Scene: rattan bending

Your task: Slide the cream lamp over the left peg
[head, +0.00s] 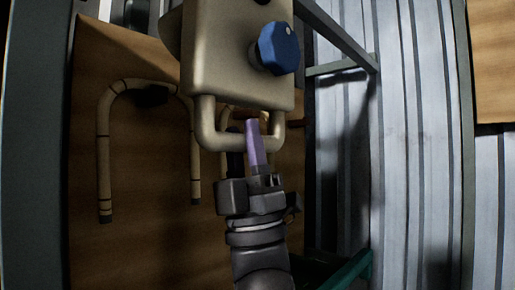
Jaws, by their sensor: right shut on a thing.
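The cream lamp (222,62) is a boxy cream body with a blue knob (278,48) on its face and a U-shaped handle (208,128) below. It fills the top middle of the head view, and its upper part is cut off. My right gripper (256,148) comes up from the bottom. It is shut on the lamp's handle, with a purple finger across the lower bar. The lamp is held up in front of a brown wooden board. I cannot make out the left peg clearly. My left gripper is not in view.
A bent rattan hoop (103,150) with dark ends is against the brown board (140,240) at left. A dark piece (152,96) sits under its arch. A grey metal frame (340,66) and corrugated metal sheeting (398,150) are at right.

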